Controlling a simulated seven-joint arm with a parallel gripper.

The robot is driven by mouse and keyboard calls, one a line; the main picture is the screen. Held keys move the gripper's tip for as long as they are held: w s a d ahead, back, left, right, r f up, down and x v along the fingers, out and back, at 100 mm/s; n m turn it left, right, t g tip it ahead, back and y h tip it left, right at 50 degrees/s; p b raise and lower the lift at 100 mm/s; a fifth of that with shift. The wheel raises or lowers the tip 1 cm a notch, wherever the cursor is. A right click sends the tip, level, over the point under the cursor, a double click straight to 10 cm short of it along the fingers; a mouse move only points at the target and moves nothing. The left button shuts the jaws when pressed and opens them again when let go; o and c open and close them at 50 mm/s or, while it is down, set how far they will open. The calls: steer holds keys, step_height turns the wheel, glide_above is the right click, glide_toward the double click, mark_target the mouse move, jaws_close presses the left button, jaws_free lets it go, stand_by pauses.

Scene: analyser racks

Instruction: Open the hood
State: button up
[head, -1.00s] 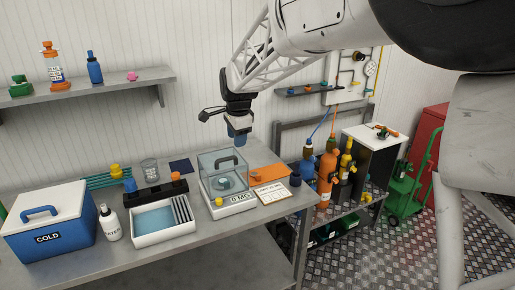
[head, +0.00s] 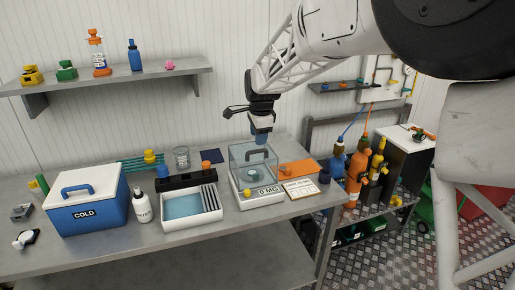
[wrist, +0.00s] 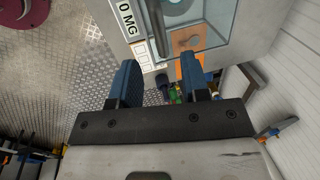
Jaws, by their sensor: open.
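The hood (head: 238,167) is a clear box with a dark handle (head: 257,154) on top. It sits closed on a white balance (head: 262,194) whose display reads 0 MG. My gripper (head: 261,140), with blue fingers, hangs above and slightly behind the handle in the head view, apart from it as far as I can tell. In the wrist view my gripper (wrist: 160,75) is open with nothing between its fingers.
A tray (head: 192,219), a blue COLD box (head: 88,212) and a white bottle (head: 142,206) stand to the left. A glass beaker (head: 182,157) is behind.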

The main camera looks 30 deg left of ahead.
mark_target(257, 150)
steer(key=shift+w+a+f, duration=0.15)
steer(key=shift+f, duration=0.8)
steer(key=shift+w+a+f, duration=0.1)
steer(key=shift+f, duration=0.8)
steer(key=shift+w+a+f, duration=0.15)
steer(key=shift+f, duration=0.8)
steer(key=shift+c, duration=0.2)
jaws_close()
